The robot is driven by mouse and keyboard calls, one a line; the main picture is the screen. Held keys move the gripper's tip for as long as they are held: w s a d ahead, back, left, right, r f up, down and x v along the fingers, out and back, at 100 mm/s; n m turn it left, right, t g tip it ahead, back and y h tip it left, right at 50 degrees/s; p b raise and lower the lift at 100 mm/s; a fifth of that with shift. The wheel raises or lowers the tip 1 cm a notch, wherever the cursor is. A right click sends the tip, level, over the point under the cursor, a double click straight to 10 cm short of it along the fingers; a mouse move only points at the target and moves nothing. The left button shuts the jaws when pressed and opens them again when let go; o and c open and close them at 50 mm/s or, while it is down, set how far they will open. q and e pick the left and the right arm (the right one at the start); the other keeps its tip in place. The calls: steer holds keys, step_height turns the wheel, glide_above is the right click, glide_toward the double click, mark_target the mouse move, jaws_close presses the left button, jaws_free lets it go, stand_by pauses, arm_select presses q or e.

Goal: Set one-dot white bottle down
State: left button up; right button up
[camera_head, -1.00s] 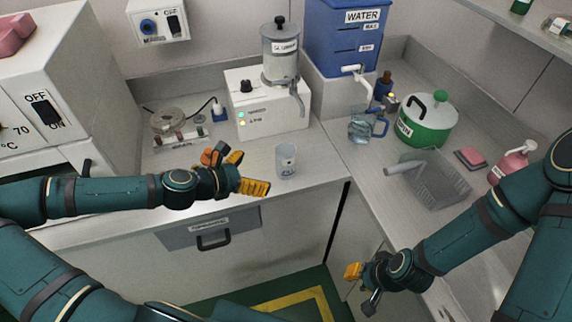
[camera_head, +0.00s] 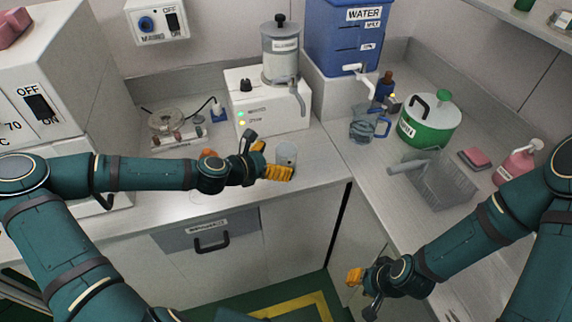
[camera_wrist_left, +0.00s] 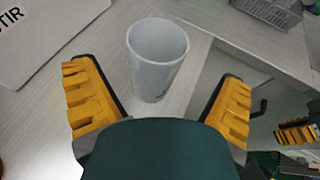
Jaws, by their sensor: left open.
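I cannot make out a one-dot white bottle. A small orange piece (camera_head: 208,153) shows just above my left forearm in the head view; whatever is below it is hidden by the arm. My left gripper (camera_head: 270,161) is open at a pale grey cup (camera_head: 287,153) standing upright on the counter. In the left wrist view the cup (camera_wrist_left: 158,60) stands just ahead of the gap between the yellow fingers (camera_wrist_left: 160,105), apart from both. My right gripper (camera_head: 359,284) hangs low in front of the right counter; its finger gap is not clear.
A white dispenser machine (camera_head: 262,110), a blue water tank (camera_head: 340,45) and a glass jug (camera_head: 364,126) stand behind. A green pot (camera_head: 429,124), wire basket (camera_head: 450,185) and pink pump bottle (camera_head: 517,164) are on the right counter (camera_head: 385,200). The front counter edge is close.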

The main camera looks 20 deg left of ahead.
arm_select(q)
steer(key=b+x, duration=0.1)
steer(key=x, duration=0.3)
steer(key=shift+w+a, duration=0.15)
steer(key=shift+w, duration=0.15)
steer(key=c, duration=1.4)
steer(key=shift+o, duration=0.2)
steer(key=shift+r, duration=0.1)
